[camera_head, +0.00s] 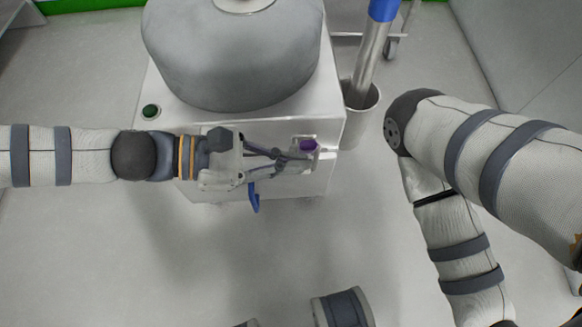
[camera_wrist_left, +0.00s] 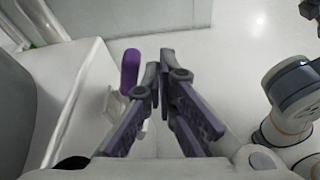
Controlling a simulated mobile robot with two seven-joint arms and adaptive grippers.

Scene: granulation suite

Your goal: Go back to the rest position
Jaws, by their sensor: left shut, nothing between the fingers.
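My left gripper (camera_head: 284,160) reaches in from the left, over the front of the steel machine in the head view. It is shut with nothing in it. Its two fingers also show close together in the left wrist view (camera_wrist_left: 160,64). A purple rounded piece (camera_head: 308,145) sits by the machine's front right, just beyond the fingertips. In the left wrist view the purple piece (camera_wrist_left: 130,68) stands left of the fingers, apart from them in the picture.
The steel machine (camera_head: 328,110) carries a large grey drum (camera_head: 235,55) and a green button (camera_head: 151,111). A blue hook-shaped part (camera_head: 254,198) shows below my left gripper. A metal holder (camera_head: 362,112) with a blue-topped tube (camera_head: 376,40) is at the right. Floor is clear in front.

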